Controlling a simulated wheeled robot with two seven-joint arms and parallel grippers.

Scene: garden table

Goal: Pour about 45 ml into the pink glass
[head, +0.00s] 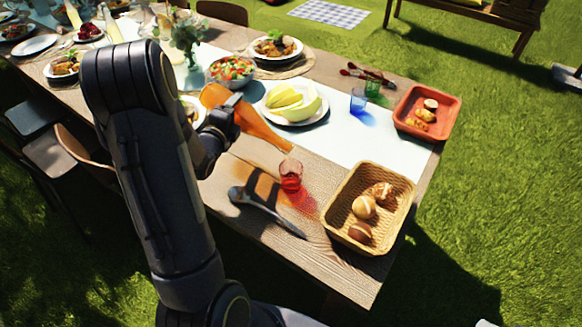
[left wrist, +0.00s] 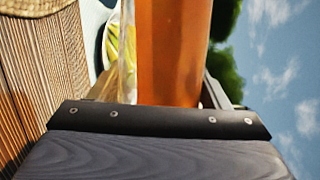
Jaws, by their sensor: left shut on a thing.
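My left gripper (head: 236,118) is shut on an orange bottle (head: 262,131), which also fills the middle of the left wrist view (left wrist: 174,50). The bottle is tilted, its wide end up at the left and its narrow neck pointing down to the right. The neck's end is just above the pink glass (head: 290,176), which stands upright on the bare wood near the table's front. The glass looks red-pink; I cannot tell its liquid level, or whether a stream is falling. My right gripper is not in view.
A wicker basket of bread rolls (head: 335,226) stands right of the glass. A large spoon (head: 268,212) lies in front. A fruit plate (head: 318,118), a blue glass (head: 358,100), a green glass (head: 373,88) and a red tray (head: 444,131) are behind. The table's front edge is close.

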